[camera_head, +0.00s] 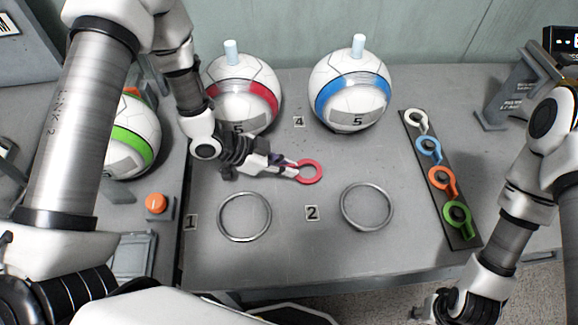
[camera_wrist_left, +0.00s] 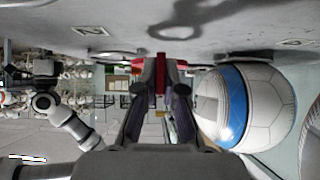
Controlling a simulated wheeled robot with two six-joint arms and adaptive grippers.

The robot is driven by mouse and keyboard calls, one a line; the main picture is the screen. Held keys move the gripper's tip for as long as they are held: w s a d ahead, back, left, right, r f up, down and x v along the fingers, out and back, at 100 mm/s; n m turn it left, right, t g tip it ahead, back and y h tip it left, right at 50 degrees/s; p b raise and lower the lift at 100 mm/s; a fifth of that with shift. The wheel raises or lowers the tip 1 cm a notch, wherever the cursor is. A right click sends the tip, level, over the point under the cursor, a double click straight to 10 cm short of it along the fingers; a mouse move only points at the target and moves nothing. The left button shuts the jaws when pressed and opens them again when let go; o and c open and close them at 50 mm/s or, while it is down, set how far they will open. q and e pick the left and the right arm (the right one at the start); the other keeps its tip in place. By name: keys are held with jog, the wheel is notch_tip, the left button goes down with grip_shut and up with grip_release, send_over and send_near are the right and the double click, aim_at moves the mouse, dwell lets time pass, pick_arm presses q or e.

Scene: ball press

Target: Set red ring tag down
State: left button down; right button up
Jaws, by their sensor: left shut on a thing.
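The red ring tag (camera_head: 319,173) is near the middle of the table, right of the red-striped ball's lower side. My left gripper (camera_head: 291,168) reaches in from the left and is shut on the tag's handle end. In the left wrist view, the red ring tag (camera_wrist_left: 160,75) shows between the fingertips (camera_wrist_left: 158,85), close to the table surface. I cannot tell whether the tag touches the table. My right gripper (camera_head: 436,306) is at the bottom right edge, away from the tag; its jaw opening cannot be made out.
Red-striped (camera_head: 238,88) and blue-striped (camera_head: 350,95) balls stand behind. Two metal rings lie in front, by labels 1 (camera_head: 191,222) and 2 (camera_head: 312,213). A dark board (camera_head: 427,172) with white, blue, orange and green tags lies right. A green-striped ball (camera_head: 130,140) and orange button (camera_head: 156,202) are left.

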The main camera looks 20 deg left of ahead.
aim_at(301, 175)
pick_arm(q)
jog(key=shift+w, duration=0.75)
jog(key=shift+w+f, duration=0.25)
jog(key=shift+f, duration=0.05)
notch_tip(301, 175, down, 3)
jog(key=shift+r, duration=0.15)
jog(key=shift+a+f, duration=0.1)
jog(key=shift+f, duration=0.2)
jog(key=shift+f, duration=0.1)
jog(key=c, duration=1.3)
grip_release()
